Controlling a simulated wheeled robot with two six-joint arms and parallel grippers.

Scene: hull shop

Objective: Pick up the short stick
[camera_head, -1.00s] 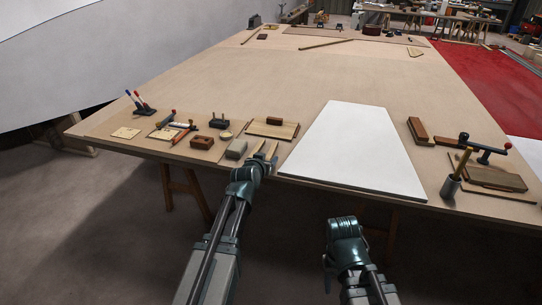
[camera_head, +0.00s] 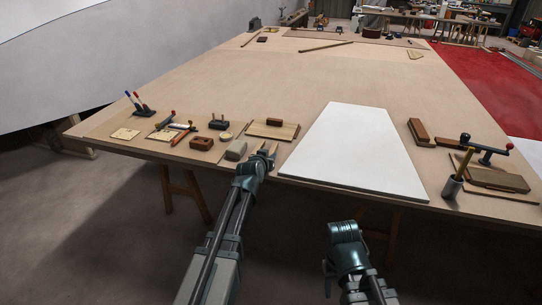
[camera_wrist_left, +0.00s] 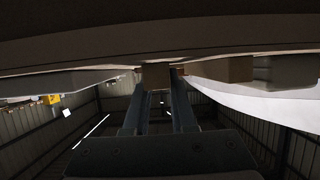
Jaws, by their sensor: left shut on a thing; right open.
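My left gripper (camera_head: 264,153) is at the table's near edge, between a grey block and the white panel. It also shows in the left wrist view (camera_wrist_left: 158,76), with its two fingers shut on a small brown piece, which I take as the short stick (camera_wrist_left: 156,75). The table surface lies close along the stick; I cannot tell whether they touch. In the head view, narrow tan pieces show at the fingertips, partly hidden by the gripper. My right gripper (camera_head: 343,240) is open, in front of the table and away from everything; its fingertips are hardly visible.
The grey block (camera_head: 236,149) is just left of my left gripper. A wooden float (camera_head: 286,131) lies behind it. The white panel (camera_head: 355,150) lies to the right. The table's middle (camera_head: 250,85) is clear.

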